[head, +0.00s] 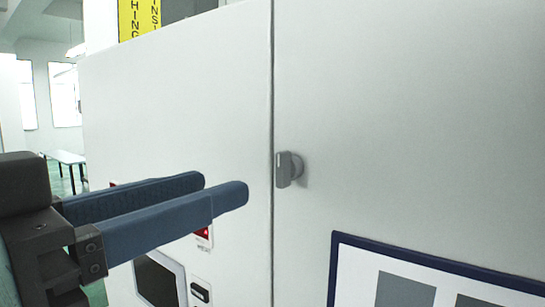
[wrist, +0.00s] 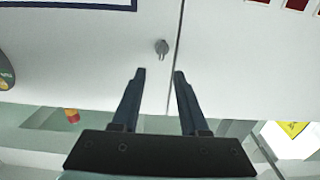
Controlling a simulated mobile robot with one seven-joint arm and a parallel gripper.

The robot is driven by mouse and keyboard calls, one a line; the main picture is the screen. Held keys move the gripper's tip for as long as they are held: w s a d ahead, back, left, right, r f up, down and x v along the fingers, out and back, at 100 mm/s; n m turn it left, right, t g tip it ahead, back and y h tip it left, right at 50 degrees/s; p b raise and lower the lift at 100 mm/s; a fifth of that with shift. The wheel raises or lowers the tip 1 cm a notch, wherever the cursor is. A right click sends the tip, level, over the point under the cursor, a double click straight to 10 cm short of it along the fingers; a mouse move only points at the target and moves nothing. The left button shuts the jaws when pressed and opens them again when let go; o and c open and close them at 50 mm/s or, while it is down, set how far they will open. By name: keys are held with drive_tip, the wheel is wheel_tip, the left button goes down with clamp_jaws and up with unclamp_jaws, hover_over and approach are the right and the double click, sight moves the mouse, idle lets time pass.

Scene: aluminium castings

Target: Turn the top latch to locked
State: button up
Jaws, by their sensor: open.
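The latch (head: 288,170) is a small grey knob with a flat upright handle on a round base. It sits on the right cabinet door, just right of the seam between the doors. In the wrist view the latch (wrist: 161,47) is small, beyond the fingertips and roughly between them. My gripper (head: 222,187) is open and empty, with blue-grey fingers pointing toward the cabinet, left of the latch in the head view. It also shows in the wrist view (wrist: 159,74). The fingers are apart from the latch. No other latch is in view.
The white cabinet door (head: 420,110) is a large flat surface. A dark-framed panel (head: 338,275) is low on the right. A small screen (head: 158,278) and a red switch label (head: 204,236) are below my fingers. A yellow sign (head: 139,16) is at the top left.

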sight(279, 167)
drive_tip(key=x, duration=0.9)
drive_tip(key=shift+w+f, duration=0.1)
drive_tip(key=shift+w, duration=0.15)
drive_tip(key=shift+w+d, duration=0.25)
drive_tip(key=shift+w, duration=0.2)
drive_tip(key=shift+c, duration=0.3)
drive_tip(key=shift+s, duration=0.1)
clamp_jaws()
